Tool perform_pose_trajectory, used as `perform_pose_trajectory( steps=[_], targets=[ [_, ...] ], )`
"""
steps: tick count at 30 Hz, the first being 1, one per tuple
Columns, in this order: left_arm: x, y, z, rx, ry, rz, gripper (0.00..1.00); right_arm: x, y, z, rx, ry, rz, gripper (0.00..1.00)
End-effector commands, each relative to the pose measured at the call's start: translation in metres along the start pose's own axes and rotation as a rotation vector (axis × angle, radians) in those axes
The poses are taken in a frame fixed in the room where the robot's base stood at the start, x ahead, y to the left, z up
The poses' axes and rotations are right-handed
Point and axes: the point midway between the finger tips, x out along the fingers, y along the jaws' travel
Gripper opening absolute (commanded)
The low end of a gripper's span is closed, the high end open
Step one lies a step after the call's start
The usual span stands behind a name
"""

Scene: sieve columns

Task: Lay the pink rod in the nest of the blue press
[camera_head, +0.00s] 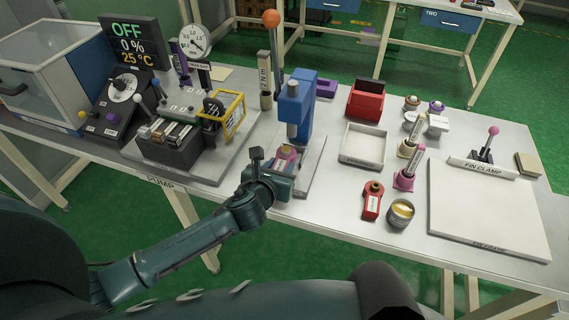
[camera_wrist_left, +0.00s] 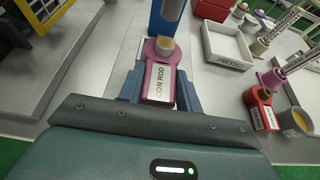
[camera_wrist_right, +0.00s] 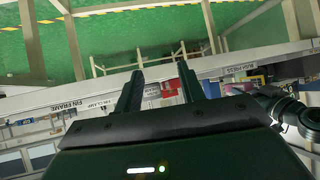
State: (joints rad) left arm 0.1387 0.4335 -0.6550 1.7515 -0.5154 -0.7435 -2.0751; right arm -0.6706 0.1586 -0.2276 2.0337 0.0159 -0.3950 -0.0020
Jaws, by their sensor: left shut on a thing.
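The pink rod (camera_head: 288,152), labelled "CON ROD", is in my left gripper (camera_head: 282,168). In the left wrist view, the rod (camera_wrist_left: 160,82) lies between the two fingers of the left gripper (camera_wrist_left: 158,85), which is shut on its labelled body. Its round end points away from me, with a tan cylinder showing on it. The blue press (camera_head: 297,102) stands just beyond; the round end is at the press's foot, below the ram. I cannot tell whether it touches the nest, which is hidden. My right gripper (camera_wrist_right: 160,78) is open and empty in the right wrist view.
A white tray (camera_head: 348,158) and a red bin (camera_head: 366,103) stand right of the press. A red part (camera_head: 373,202), a tin (camera_head: 401,210) and pink and cream upright pieces stand further right. The pump rig (camera_head: 172,150) is close on the left.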

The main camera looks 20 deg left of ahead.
Motion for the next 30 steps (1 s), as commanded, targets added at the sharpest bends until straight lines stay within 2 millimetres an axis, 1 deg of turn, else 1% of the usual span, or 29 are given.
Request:
perform_pose_trajectory(
  steps=[1,3,8,10,12,15,18,21,29,30],
  targets=[
    [0.01,-0.001,0.006,-0.001,-0.003,0.0,0.03,0.0,0.001,-0.001,0.0,0.001,0.001,0.39],
    [0.019,0.0,0.009,-0.001,-0.002,0.0,0.03,0.001,0.001,-0.002,-0.001,0.003,0.002,0.39],
    [0.03,-0.001,0.013,0.0,-0.002,-0.001,0.03,0.002,0.001,-0.005,-0.002,0.009,0.002,0.39],
    [0.038,0.0,0.018,-0.001,-0.003,0.0,0.03,0.002,0.001,-0.006,-0.003,0.011,0.002,0.39],
    [0.042,-0.001,0.0,-0.004,0.004,-0.001,0.03,0.005,0.001,-0.003,-0.002,0.013,0.0,0.39],
    [0.048,-0.001,-0.013,-0.003,0.003,0.0,0.03,0.006,-0.002,-0.003,-0.003,0.018,-0.005,0.39],
    [0.05,-0.001,-0.017,-0.001,-0.001,-0.001,0.03,0.006,-0.005,-0.004,-0.002,0.022,-0.012,0.39],
    [0.05,0.0,-0.017,0.0,-0.001,-0.001,0.03,0.005,-0.006,-0.006,-0.002,0.026,-0.015,0.39],
    [0.051,0.0,-0.02,0.001,-0.001,-0.001,0.03,0.005,-0.006,-0.005,-0.001,0.027,-0.015,0.39],
    [0.051,0.0,-0.021,0.0,0.001,-0.001,0.37,0.004,-0.007,-0.006,-0.001,0.027,-0.015,0.39]
  ],
)
